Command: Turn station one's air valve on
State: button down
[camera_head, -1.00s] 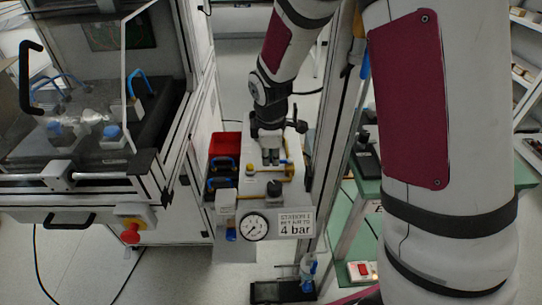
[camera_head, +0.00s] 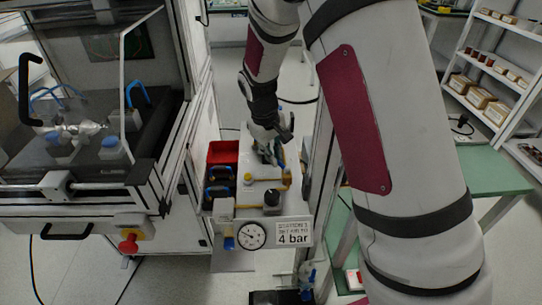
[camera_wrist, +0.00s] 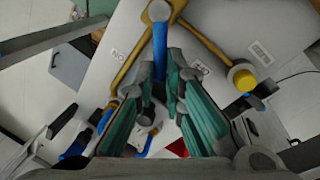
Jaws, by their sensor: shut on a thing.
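The air valve's blue lever (camera_wrist: 159,48) runs down from a grey round pivot (camera_wrist: 158,11) on brass pipe (camera_wrist: 131,62) in the wrist view. My gripper (camera_wrist: 161,72) has its green-padded fingers shut on the lever's lower end. The lever points between two printed labels, and brass pipe slants away on both sides of it. In the head view my gripper (camera_head: 272,156) is low over the back of the white station panel (camera_head: 254,196). There the fingers largely hide the lever.
A yellow-capped fitting (camera_wrist: 243,79) sits close right of my fingers in the wrist view. A gauge (camera_head: 252,235), a black knob (camera_head: 272,197) and a "4 bar" sign (camera_head: 293,233) are at the panel's front. A red bin (camera_head: 222,153) and the machine enclosure stand left.

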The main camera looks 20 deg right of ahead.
jog(key=m, duration=0.1)
jog(key=d+m, duration=0.1)
jog(key=m, duration=0.1)
jog(key=shift+w+d+m+g+p, duration=0.25)
jog(key=shift+d+m+g+p, duration=0.05)
jog(key=shift+p, duration=0.05)
jog(key=shift+d+m+g+p, duration=0.2)
jog(key=shift+d+m, duration=0.2)
jog(key=shift+m, duration=0.5)
jog(key=shift+d+m+g+p, duration=0.15)
jog(key=shift+d+m, duration=0.25)
jog(key=shift+m, duration=0.5)
jog(key=c, duration=1.7)
grip_release()
jog(key=shift+o, duration=0.2)
notch_tip(320, 180, up, 12)
jog(key=a, duration=0.2)
jog(key=shift+w+f, duration=0.15)
jog(key=shift+w, duration=0.15)
jog(key=shift+a, duration=0.1)
